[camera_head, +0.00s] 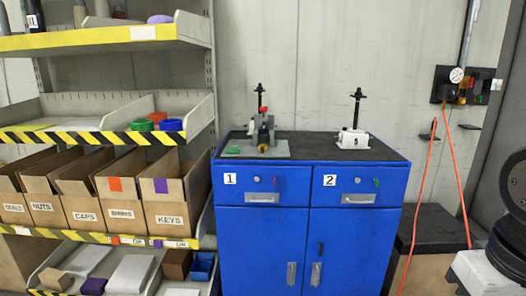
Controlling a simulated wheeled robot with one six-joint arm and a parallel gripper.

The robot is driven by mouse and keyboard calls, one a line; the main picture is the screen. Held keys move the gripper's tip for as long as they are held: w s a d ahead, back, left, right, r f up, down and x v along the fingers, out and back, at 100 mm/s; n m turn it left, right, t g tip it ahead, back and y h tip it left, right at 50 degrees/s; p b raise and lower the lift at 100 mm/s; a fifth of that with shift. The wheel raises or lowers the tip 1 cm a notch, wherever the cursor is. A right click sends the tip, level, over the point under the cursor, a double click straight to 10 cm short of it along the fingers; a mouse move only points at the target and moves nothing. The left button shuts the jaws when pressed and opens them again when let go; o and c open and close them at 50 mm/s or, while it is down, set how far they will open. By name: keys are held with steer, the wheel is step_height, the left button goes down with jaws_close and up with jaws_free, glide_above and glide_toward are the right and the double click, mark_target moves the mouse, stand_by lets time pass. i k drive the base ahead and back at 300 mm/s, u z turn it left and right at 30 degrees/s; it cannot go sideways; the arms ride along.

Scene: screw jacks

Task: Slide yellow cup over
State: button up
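A small yellow piece (263,148) shows at the front of a grey screw jack (266,130) on the left of the blue cabinet's top. It is too small to tell whether it is a cup. A second, white jack (353,139) with a black upright screw (357,105) stands to the right on the same top. On the shelf at left are a green cup (143,125), a blue cup (171,125) and a red cup (157,117). I cannot make out a yellow cup for certain. My gripper is not in view.
A shelf rack with a striped edge (95,138) and labelled cardboard boxes stands left. An orange hose (452,180) hangs right of the cabinet. The cabinet top between the jacks (312,145) is clear.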

mark_target(262, 148)
steer(key=u, duration=0.25)
steer(key=i, duration=0.25)
steer(key=u, duration=1)
steer(key=i, duration=1.35)
steer(key=z, duration=0.85)
steer(key=i, duration=0.4)
steer(key=z, duration=0.4)
